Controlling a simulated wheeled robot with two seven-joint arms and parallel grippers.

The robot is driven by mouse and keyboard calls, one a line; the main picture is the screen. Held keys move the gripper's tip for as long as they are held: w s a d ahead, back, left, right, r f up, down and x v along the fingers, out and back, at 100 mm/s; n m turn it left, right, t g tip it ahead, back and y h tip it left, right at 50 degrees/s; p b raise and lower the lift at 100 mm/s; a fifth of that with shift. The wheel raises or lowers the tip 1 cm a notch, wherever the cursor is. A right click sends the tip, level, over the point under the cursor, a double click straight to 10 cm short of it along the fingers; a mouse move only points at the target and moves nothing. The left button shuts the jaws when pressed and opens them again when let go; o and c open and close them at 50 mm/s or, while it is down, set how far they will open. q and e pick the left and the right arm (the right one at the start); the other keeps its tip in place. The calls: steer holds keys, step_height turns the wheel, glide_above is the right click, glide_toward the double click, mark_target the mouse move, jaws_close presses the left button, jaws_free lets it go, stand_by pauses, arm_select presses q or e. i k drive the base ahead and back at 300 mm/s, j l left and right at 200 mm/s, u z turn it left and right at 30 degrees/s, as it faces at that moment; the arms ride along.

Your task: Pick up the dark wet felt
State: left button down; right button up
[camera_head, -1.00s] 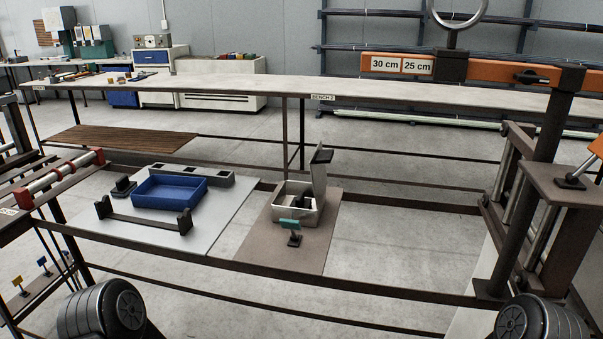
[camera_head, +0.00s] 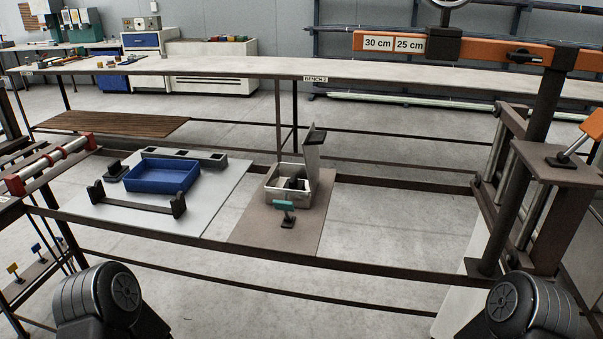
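No piece can be told for sure as the dark wet felt. A small dark piece (camera_head: 297,184) lies inside an open pale box (camera_head: 288,200) on the brown board, partly hidden by the box's front wall. Another small dark block (camera_head: 115,171) stands beside the blue tray (camera_head: 163,178); its material is too small to tell. The box's lid (camera_head: 311,158) stands upright with a dark piece at its top. Only rounded dark links of my two arms show at the bottom left and bottom right corners. Neither gripper is in view.
A teal-topped handle (camera_head: 284,207) stands in front of the box. A dark bracket bar (camera_head: 135,202) lies in front of the blue tray. A tall frame with an orange beam (camera_head: 470,47) rises at the right. The bare brown board (camera_head: 262,235) has free room at the front.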

mark_target(293, 183)
steer(key=j+z, duration=0.1)
steer(key=z, duration=1.55)
steer(key=k+j, duration=0.5)
steer(key=j, duration=0.1)
